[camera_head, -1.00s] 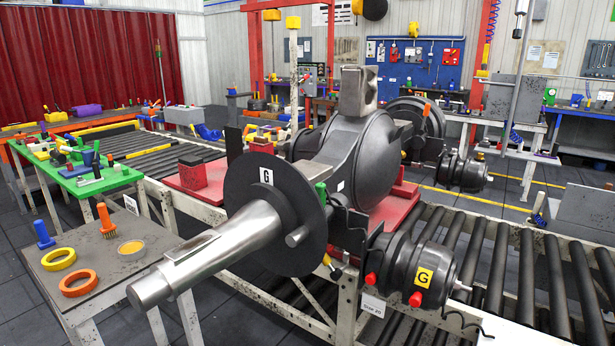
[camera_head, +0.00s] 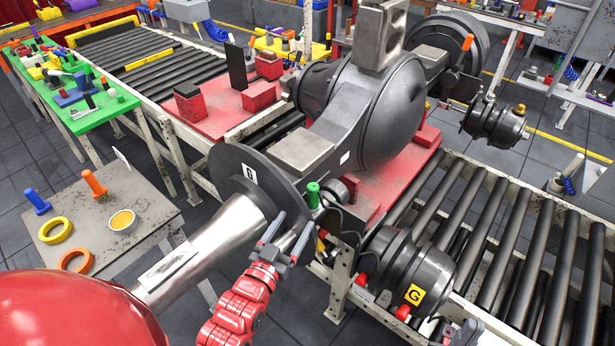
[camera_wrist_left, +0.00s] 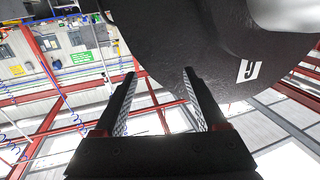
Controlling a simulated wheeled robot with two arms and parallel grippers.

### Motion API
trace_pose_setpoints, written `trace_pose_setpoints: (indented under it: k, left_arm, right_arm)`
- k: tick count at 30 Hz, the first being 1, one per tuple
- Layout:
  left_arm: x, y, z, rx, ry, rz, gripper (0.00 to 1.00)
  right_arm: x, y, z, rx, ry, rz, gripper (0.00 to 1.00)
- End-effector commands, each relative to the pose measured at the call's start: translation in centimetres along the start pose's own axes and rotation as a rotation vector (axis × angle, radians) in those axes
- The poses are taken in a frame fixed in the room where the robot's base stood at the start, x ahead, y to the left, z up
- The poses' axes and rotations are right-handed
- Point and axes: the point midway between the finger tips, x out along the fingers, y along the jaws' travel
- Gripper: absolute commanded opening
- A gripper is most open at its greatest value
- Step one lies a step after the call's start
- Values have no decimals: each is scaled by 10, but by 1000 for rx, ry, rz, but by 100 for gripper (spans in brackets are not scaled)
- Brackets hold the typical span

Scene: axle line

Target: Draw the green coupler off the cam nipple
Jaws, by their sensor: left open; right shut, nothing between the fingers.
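The green coupler (camera_head: 313,192) stands upright beside the dark brake disc (camera_head: 238,172), near the middle of the head view. Its lower end and the cam nipple under it cannot be made out clearly. My left gripper (camera_head: 294,224) is open and empty, just below and in front of the coupler, apart from it in the picture. My right gripper (camera_head: 465,333) shows only partly at the bottom edge, low beside the brake chamber (camera_head: 402,272), shut and empty.
The silver axle spindle (camera_head: 205,245) lies left of my left gripper. The brake chamber with red caps and a yellow G label is to its right. A grey stand (camera_head: 128,222) holds coloured rings and brushes. Black rollers (camera_head: 500,235) extend right.

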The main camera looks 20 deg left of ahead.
Motion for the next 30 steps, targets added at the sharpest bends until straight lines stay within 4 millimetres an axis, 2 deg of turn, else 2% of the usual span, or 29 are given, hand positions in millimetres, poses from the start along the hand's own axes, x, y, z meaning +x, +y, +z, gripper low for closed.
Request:
trace_pose_setpoints:
  k: [1, 12, 21, 25, 30]
  left_arm:
    - [8, 1, 6, 1, 5, 3, 74]
    - [68, 1, 8, -1, 10, 2, 74]
    - [103, 0, 7, 1, 12, 0, 74]
    - [110, 0, 5, -1, 5, 0, 74]
    - [114, -1, 0, -2, 5, 0, 74]
  right_arm:
    - [-12, -1, 2, 0, -1, 0, 0]
    - [-68, -3, 12, 0, 0, 0, 0]
    - [-116, -6, 20, 0, 0, 0, 0]
    - [-125, -6, 21, 0, 0, 0, 0]
    - [-125, -6, 21, 0, 0, 0, 0]
